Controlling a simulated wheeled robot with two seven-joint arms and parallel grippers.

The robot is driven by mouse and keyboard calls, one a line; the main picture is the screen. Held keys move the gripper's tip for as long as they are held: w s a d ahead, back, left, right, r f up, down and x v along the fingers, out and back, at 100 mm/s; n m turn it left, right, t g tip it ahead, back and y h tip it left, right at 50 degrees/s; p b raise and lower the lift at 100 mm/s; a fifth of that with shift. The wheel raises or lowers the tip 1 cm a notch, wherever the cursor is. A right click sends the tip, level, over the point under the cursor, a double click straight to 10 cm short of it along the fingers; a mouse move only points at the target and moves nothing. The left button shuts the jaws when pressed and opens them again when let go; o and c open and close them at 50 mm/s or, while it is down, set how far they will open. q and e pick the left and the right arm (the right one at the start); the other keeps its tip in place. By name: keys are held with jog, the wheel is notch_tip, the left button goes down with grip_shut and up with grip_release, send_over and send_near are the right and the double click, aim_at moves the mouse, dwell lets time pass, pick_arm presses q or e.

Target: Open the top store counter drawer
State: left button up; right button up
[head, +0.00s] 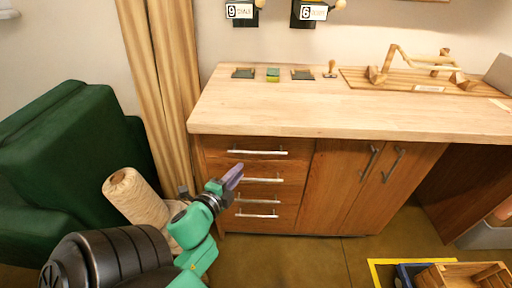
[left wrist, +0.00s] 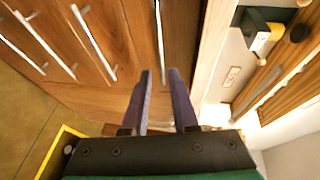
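The store counter (head: 330,116) has a pale wood top and a column of several brown drawers at its left end. The top drawer (head: 222,145) looks shut, flush with the front. Its silver bar handle (head: 257,152) also shows in the left wrist view (left wrist: 160,45), beyond and roughly in line with the gap between my fingers. My left gripper (head: 236,172) has purple fingers and is in front of the drawers, a little below and left of the top handle. In the left wrist view its fingers (left wrist: 160,72) are apart with nothing between them. My right gripper is not in view.
Lower drawer handles (head: 262,180) sit below. Cabinet doors (head: 345,185) are to the right. A green armchair (head: 70,165) and a cream roll (head: 135,195) stand at left. A wooden crate (head: 460,277) lies on the floor at lower right. The floor before the doors is clear.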

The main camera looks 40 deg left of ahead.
aim_at(258, 153)
pick_arm(q)
jog(key=x, duration=1.3)
jog(key=shift+w+f, duration=0.1)
jog(key=shift+w, duration=0.1)
jog(key=c, duration=0.3)
grip_shut()
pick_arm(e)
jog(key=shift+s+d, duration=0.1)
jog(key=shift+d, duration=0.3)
pick_arm(q)
jog(key=shift+d, duration=0.1)
